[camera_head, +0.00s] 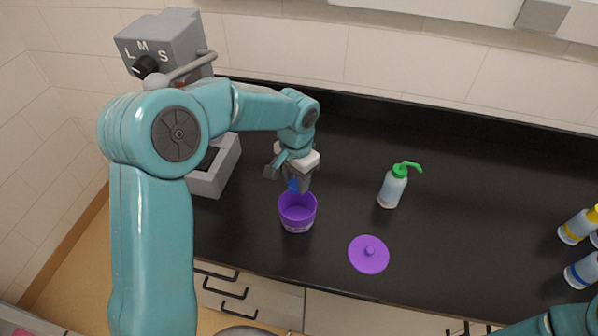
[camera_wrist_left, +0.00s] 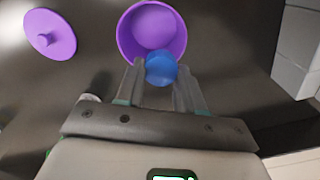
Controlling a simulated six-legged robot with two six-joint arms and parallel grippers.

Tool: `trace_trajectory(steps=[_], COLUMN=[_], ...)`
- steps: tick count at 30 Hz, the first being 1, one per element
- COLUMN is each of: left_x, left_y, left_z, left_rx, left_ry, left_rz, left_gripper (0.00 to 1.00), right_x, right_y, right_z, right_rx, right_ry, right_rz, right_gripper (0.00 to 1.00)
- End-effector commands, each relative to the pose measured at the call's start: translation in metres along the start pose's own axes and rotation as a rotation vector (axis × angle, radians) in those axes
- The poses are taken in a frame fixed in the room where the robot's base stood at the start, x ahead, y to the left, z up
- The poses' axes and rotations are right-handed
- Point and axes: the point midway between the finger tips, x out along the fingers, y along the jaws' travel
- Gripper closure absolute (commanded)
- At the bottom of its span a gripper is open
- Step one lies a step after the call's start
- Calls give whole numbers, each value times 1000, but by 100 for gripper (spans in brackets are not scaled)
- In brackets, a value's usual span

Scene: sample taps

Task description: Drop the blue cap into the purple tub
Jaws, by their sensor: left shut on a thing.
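The blue cap (camera_head: 293,185) is held between the fingers of my left gripper (camera_head: 290,182), just above the back rim of the purple tub (camera_head: 298,222). In the left wrist view the blue cap (camera_wrist_left: 161,69) sits between the fingertips of my left gripper (camera_wrist_left: 160,80) and overlaps the near rim of the purple tub (camera_wrist_left: 133,50). The tub is open and looks empty inside. It stands upright on the black counter. My right gripper is out of view; only part of what looks like my right arm shows at the bottom right.
A purple lid (camera_head: 369,255) with a knob lies on the black counter (camera_head: 450,220) right of the tub. A wash bottle (camera_head: 393,188) with a green top stands behind it. Several bottles (camera_head: 578,226) are at the far right. A grey machine (camera_head: 165,48) stands at the back left.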

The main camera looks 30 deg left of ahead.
Motion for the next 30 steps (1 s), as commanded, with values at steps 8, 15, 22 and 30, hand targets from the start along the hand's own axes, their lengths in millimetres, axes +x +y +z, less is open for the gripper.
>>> trace_trajectory(steps=[8,15,22,30], left_x=[40,44,44,43], left_y=[1,1,0,0], left_z=[0,-1,-3,-3], left_rx=[1,0,0,0], left_ry=[-2,-1,-1,-1], left_rz=[0,0,1,0], left_gripper=[91,91,33,33], right_x=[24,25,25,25], right_y=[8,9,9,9], right_z=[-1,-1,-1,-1], right_rx=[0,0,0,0], right_ry=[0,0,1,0], right_rz=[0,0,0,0], right_gripper=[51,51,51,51])
